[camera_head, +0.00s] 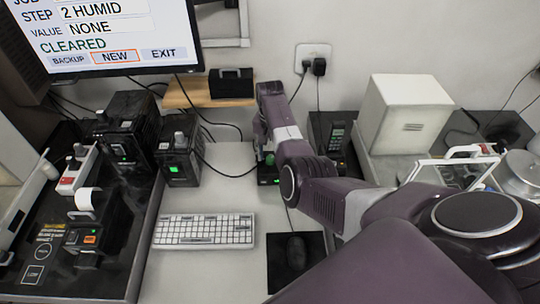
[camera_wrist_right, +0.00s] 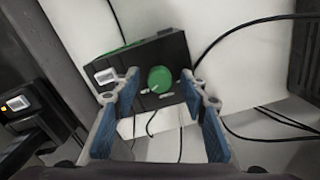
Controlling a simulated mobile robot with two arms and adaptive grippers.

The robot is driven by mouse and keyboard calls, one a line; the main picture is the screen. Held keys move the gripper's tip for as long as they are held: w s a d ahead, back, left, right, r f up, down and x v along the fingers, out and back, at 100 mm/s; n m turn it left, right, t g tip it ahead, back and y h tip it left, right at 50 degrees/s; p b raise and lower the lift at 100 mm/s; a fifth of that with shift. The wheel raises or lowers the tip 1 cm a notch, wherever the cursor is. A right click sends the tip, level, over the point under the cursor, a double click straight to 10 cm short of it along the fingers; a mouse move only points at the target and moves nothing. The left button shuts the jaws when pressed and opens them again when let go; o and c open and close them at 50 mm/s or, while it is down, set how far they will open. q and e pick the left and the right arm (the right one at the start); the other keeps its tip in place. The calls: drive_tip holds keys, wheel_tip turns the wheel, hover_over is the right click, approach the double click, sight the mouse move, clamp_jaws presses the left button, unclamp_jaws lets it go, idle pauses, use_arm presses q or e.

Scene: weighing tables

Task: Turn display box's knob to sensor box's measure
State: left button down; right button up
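A small black box with a round green knob (camera_wrist_right: 160,79) and a small pale screen (camera_wrist_right: 105,75) shows in the right wrist view; I take it as the display box (camera_wrist_right: 150,55). In the head view this display box (camera_head: 268,178) is partly hidden by my right arm. My right gripper (camera_wrist_right: 159,76) is open, its blue-padded fingers on either side of the knob, with gaps visible. Two black boxes with lit green screens stand left in the head view, a nearer one (camera_head: 180,150) and a farther one (camera_head: 128,130). I cannot tell which is the sensor box, nor read their screens. My left gripper is not in view.
A monitor (camera_head: 100,35) at back left reads "2 HUMID", "NONE", "CLEARED". A white keyboard (camera_head: 203,231) and black mouse (camera_head: 297,250) lie in front. A white box (camera_head: 405,115) stands at right. Cables cross near the display box. The pale tabletop between keyboard and display box is clear.

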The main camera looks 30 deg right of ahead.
drive_tip(key=shift+s, duration=0.1)
drive_tip(key=c, duration=0.4)
clamp_jaws()
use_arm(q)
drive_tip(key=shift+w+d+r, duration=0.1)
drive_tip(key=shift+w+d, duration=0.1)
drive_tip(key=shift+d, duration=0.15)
